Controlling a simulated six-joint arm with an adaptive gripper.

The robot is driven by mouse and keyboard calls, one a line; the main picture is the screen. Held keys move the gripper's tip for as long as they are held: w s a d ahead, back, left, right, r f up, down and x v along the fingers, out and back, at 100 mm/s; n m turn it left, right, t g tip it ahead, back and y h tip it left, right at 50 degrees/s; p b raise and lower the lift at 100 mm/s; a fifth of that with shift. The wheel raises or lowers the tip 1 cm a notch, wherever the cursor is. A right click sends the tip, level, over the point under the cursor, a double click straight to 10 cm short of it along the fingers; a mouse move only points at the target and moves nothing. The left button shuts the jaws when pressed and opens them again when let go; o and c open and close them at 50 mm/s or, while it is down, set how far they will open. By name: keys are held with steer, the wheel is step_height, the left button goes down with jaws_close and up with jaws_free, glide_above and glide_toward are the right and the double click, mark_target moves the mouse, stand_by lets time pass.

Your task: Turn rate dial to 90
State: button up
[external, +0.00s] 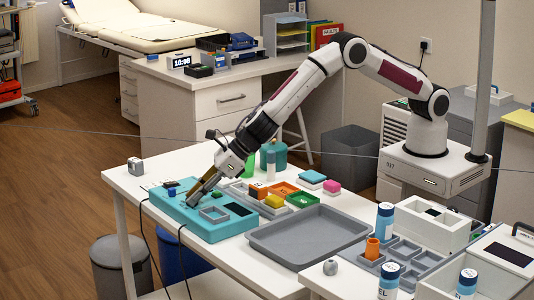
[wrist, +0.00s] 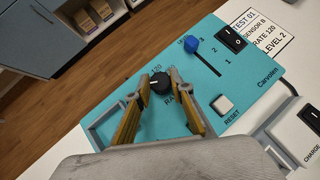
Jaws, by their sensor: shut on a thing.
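The teal device (external: 226,231) lies on the white table in the external view; its panel (wrist: 205,85) fills the middle of the wrist view. The black rate dial (wrist: 160,83) has a white pointer mark. A printed 120 shows above it; other numbers and part of the RATE label are hidden by my fingers. My gripper (wrist: 159,78), with two wood-coloured fingers, is shut on the dial, one fingertip on each side. In the external view my gripper (external: 194,198) reaches down onto the device and hides the dial.
The panel also has a blue-knobbed slider (wrist: 191,43), a black rocker switch (wrist: 232,39) and a grey RESET button (wrist: 223,105). A card (wrist: 263,35) reads RATE 120, LEVEL 2. A grey tray (external: 308,236) and small coloured bins (external: 285,188) stand to the right.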

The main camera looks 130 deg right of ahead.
steer(key=shift+w+a+m+h, duration=0.1)
steer(key=shift+m+h, duration=0.2)
steer(key=shift+w+a+m+g+h, duration=0.1)
steer(key=shift+m+g+h, duration=0.5)
steer(key=shift+m, duration=0.45)
steer(key=shift+a+m+g+h, duration=0.1)
steer(key=shift+m+g+h, duration=0.5)
steer(key=shift+m, duration=0.45)
steer(key=shift+d+m+g, duration=0.1)
steer(key=shift+m+g, duration=0.3)
steer(key=shift+m, duration=0.1)
steer(key=o, duration=1.1)
steer(key=shift+r, duration=0.1)
steer(key=v, duration=1.2)
